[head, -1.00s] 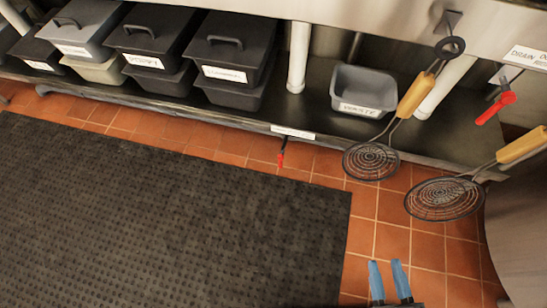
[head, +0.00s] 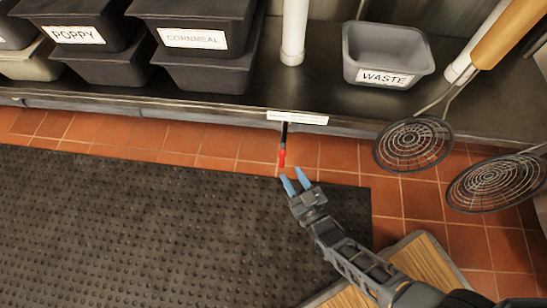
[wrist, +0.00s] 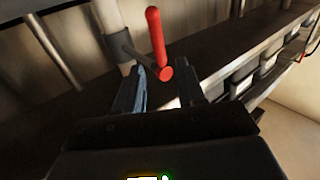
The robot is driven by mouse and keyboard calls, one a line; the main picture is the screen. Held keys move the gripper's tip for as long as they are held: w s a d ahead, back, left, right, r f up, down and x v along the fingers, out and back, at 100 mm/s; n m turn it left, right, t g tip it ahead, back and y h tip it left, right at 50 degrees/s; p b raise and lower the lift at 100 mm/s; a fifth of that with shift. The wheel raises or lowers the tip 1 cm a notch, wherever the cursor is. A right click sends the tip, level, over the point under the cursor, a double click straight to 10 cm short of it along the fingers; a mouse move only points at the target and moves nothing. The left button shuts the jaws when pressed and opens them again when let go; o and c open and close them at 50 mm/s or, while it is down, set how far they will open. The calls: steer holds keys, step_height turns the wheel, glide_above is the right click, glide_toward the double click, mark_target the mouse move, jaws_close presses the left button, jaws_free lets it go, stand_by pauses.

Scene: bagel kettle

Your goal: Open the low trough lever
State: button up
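The low trough lever (head: 282,155) has a dark stem and a red tip. It hangs below the front edge of the low shelf, under a white label. My gripper (head: 293,180) has two blue fingertips spread apart with nothing between them. In the head view they are just below the red tip, and no contact is visible. In the wrist view, a red handle (wrist: 156,40) stands just beyond the spread fingers, near the gap between them. It appears to be this lever.
The dark shelf (head: 330,95) holds a grey WASTE bin (head: 388,55) and lidded bins such as CORNMEAL (head: 195,40). Wire skimmers (head: 413,144) hang at the right. A dark rubber mat (head: 130,230) covers the tiled floor. A white pipe (head: 294,30) stands behind the lever.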

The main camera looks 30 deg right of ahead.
mark_target(283, 160)
steer(key=w+b, duration=0.1)
steer(key=w, duration=0.6)
steer(key=shift+w+d+b, duration=0.15)
steer(key=shift+w+b, duration=0.1)
steer(key=shift+b, duration=0.15)
jaws_close()
